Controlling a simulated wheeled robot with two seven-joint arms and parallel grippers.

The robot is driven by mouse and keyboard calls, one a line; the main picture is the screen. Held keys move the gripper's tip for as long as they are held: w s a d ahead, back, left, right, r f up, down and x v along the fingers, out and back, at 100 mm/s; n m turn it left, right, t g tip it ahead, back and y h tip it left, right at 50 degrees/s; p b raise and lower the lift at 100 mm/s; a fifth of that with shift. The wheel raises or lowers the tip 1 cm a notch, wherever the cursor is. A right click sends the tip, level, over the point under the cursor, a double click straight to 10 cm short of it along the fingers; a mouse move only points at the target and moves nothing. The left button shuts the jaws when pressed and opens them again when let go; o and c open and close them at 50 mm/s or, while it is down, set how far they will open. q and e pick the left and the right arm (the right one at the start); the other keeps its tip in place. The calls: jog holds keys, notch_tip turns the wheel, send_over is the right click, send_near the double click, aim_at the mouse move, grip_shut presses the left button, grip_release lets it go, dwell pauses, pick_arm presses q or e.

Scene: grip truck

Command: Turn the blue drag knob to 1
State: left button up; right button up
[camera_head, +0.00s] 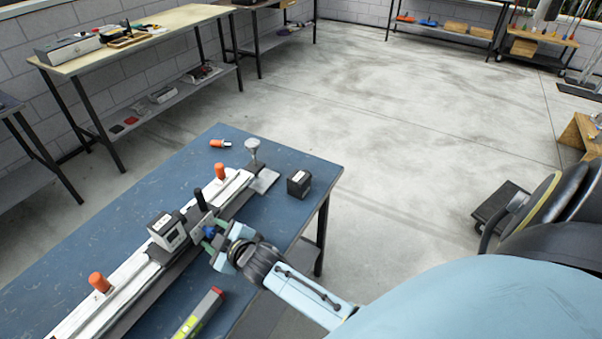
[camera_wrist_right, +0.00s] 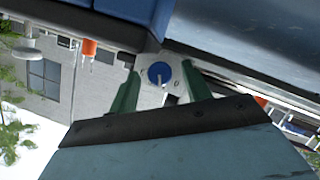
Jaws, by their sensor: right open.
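The blue drag knob (camera_head: 209,232) is small and round on the side of a long rail device (camera_head: 119,284) on the blue table. In the right wrist view the knob (camera_wrist_right: 159,73) sits on a pale plate, with a light pointer mark on its face. The markings around it are too small to read. My right gripper (camera_head: 214,239) comes from the right toward the device. In the right wrist view its green fingers (camera_wrist_right: 161,77) are open, one on each side of the knob, with gaps visible. Whether they touch it cannot be told. My left gripper is not in view.
Orange knobs (camera_head: 100,282), a black upright handle (camera_head: 199,194) and a grey box (camera_head: 167,231) stand on the rail device. A black cube (camera_head: 299,183) and a yellow-green tool (camera_head: 199,316) lie on the blue table (camera_head: 135,207). The table's left part is clear.

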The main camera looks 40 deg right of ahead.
jog(key=shift+d+m+g+y, duration=0.2)
jog(key=shift+m+g+y, duration=0.25)
jog(key=shift+m, duration=0.45)
jog(key=shift+d+f+m+y+b, duration=0.1)
jog(key=shift+m+y+b, duration=0.75)
jog(key=shift+m+b, duration=0.25)
jog(key=r+p+v, duration=0.1)
jog(key=p+v, duration=0.2)
jog(key=v, duration=1.1)
jog(key=s+d+f+g+h+b, duration=0.1)
jog(key=s+d+f+g, duration=0.1)
jog(key=f, duration=1)
jog(key=s+d+f+m+g+h+b, duration=0.1)
jog(key=s+d+f+g+h, duration=0.1)
jog(key=s+f+g, duration=0.2)
jog(key=s+f, duration=0.3)
jog(key=f, duration=0.5)
jog(key=shift+s+f, duration=0.3)
